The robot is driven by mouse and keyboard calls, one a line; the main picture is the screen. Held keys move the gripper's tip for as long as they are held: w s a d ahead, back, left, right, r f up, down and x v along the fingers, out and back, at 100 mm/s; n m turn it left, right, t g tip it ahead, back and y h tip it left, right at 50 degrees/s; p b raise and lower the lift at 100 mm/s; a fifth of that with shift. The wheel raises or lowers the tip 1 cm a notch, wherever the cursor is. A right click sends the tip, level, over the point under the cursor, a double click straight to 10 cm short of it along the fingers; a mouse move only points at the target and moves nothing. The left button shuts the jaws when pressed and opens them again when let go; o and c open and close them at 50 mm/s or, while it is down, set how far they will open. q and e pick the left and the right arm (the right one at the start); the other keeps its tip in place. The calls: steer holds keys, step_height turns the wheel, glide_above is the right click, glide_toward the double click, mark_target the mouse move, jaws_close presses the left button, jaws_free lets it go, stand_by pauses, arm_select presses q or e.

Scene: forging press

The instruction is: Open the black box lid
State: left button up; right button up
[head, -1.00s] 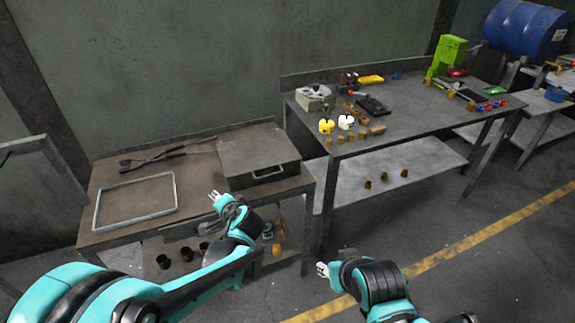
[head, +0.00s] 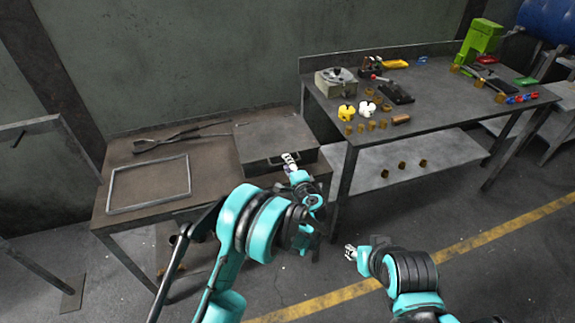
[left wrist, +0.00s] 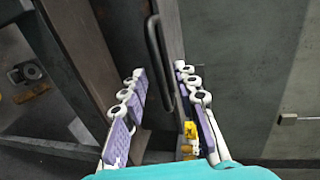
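The black box (head: 265,139) sits on the right part of the low brown table, with its flat grey lid shut. Its dark handle (left wrist: 160,60) is on the front face and shows in the left wrist view. My left gripper (head: 289,158) is at the front of the box, close to the handle. In the left wrist view its fingers (left wrist: 160,95) are open, one on each side of the handle's line. I cannot tell whether they touch the handle. My right gripper (head: 350,252) hangs over the floor, away from the box; its opening is too small to judge.
A grey rectangular frame (head: 112,193) and long tongs (head: 180,137) lie on the low table left of the box. A higher table (head: 430,105) with several small parts stands to the right. The wall is close behind.

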arm_select(q)
steer(key=shift+w+a+f, duration=0.1)
steer(key=shift+w+a, duration=0.1)
steer(key=shift+w, duration=0.45)
jaws_close()
